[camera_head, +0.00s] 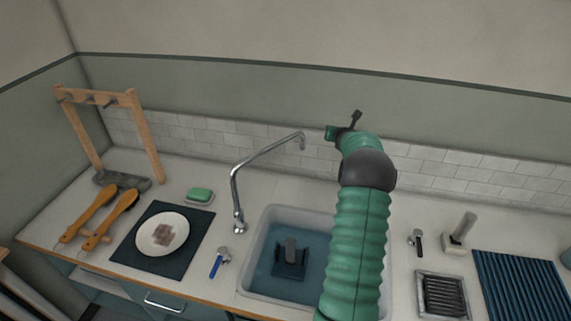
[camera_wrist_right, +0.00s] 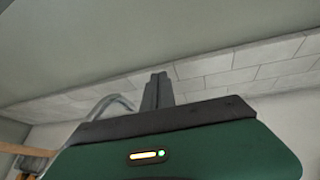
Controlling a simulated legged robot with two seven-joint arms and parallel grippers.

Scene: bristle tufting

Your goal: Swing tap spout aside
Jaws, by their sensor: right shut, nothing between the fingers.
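The chrome tap (camera_head: 234,190) stands at the back left corner of the sink. Its spout (camera_head: 268,152) angles up to the right and ends in a down-turned tip. My right arm reaches up over the right part of the sink. My right gripper (camera_head: 355,118) is shut and empty, to the right of the spout tip and apart from it in the picture. In the right wrist view the closed dark fingers (camera_wrist_right: 157,92) point at the tiled wall, and the curved spout (camera_wrist_right: 112,105) shows to their left. My left gripper is not in view.
The sink (camera_head: 262,235) holds blue water and a dark block-shaped thing (camera_head: 289,262). Left are a soap dish (camera_head: 200,196), a plate (camera_head: 163,233), wooden brushes (camera_head: 100,215) and a wooden rack (camera_head: 146,135). Right are a drain grate (camera_head: 443,296) and a ribbed mat (camera_head: 520,285).

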